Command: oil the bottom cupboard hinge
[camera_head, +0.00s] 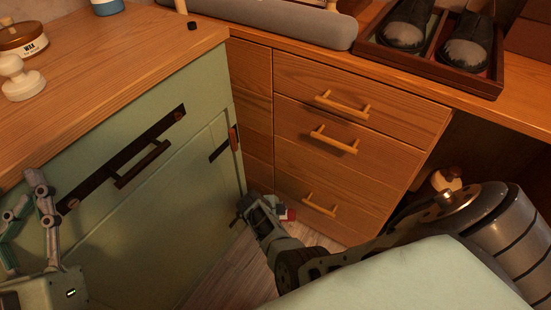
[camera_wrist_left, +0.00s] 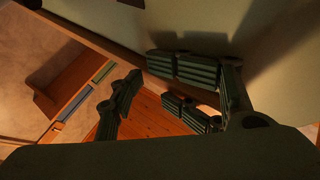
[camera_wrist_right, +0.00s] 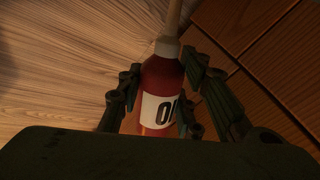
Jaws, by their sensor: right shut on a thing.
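The green cupboard (camera_head: 150,190) stands at the left with its door closed. Its upper hinge (camera_head: 234,138) is coppery with a dark strap at the door's right edge. The bottom hinge is not clearly visible; my right gripper (camera_head: 258,208) is in front of the door's lower right edge. This gripper is shut on a red oil bottle with a white label (camera_wrist_right: 158,110), its pale nozzle pointing away from the gripper. Part of the bottle shows in the head view (camera_head: 289,214). My left gripper (camera_head: 24,197) is open and empty before the cupboard's left side.
Wooden drawers (camera_head: 345,150) with bar handles stand right of the cupboard, close to my right gripper. The counter holds a wax tin (camera_head: 22,40) and a white knobbed object (camera_head: 20,80). A shoe tray (camera_head: 480,82) sits at upper right. Some floor (camera_head: 240,270) is clear.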

